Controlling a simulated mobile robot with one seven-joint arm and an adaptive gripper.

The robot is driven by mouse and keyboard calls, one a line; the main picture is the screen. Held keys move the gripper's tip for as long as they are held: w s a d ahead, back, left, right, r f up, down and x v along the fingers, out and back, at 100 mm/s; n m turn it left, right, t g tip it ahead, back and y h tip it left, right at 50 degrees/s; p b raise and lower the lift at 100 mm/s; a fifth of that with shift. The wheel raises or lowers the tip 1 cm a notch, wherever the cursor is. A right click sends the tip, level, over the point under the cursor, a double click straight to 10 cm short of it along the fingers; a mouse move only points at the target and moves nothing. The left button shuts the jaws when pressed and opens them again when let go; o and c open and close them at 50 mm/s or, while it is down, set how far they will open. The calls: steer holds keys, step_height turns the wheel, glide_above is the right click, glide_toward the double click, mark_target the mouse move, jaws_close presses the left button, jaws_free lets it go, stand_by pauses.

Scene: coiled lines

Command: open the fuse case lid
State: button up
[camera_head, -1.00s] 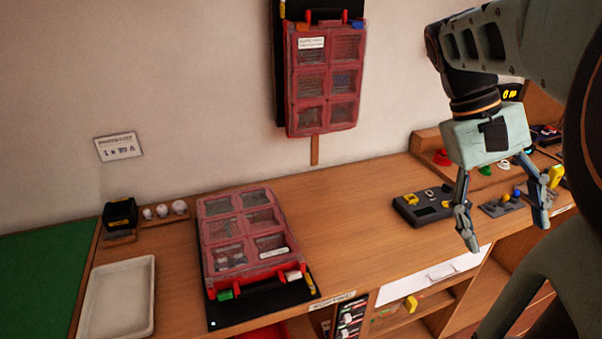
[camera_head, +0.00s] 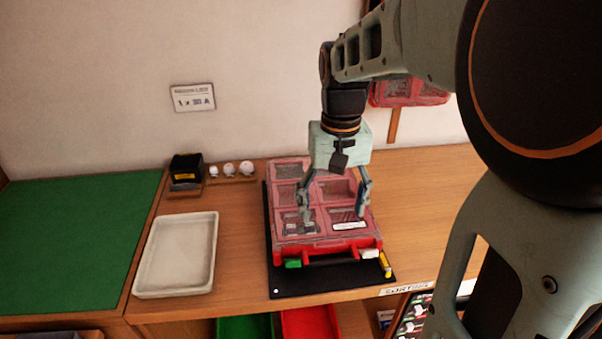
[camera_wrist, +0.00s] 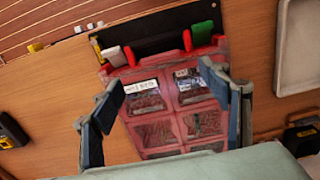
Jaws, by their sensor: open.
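The red fuse case (camera_head: 283,240) lies on a black mat (camera_head: 300,284) on the wooden bench, its clear-windowed lid shut. In the head view its front edge carries a green latch (camera_head: 292,264), a white latch (camera_head: 371,254) and a handle. In the wrist view the case (camera_wrist: 180,127) lies beneath my gripper, with the white latch (camera_wrist: 116,56) and green latch (camera_wrist: 202,36) at the far edge. My gripper (camera_head: 334,215) is open and empty above the case, fingers pointing down. It also shows in the wrist view (camera_wrist: 168,105). Whether the fingertips touch the lid cannot be told.
A white tray (camera_head: 146,272) lies left of the case. A black box (camera_head: 186,170) and several white knobs (camera_head: 229,170) stand behind it. A yellow marker-like piece (camera_head: 385,264) is at the mat's right edge. A second red case (camera_head: 410,92) hangs on the wall.

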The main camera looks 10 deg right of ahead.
mark_target(330, 240)
step_height(330, 240, down, 8)
steer(key=shift+f+b, duration=0.2)
steer(key=shift+b, duration=0.1)
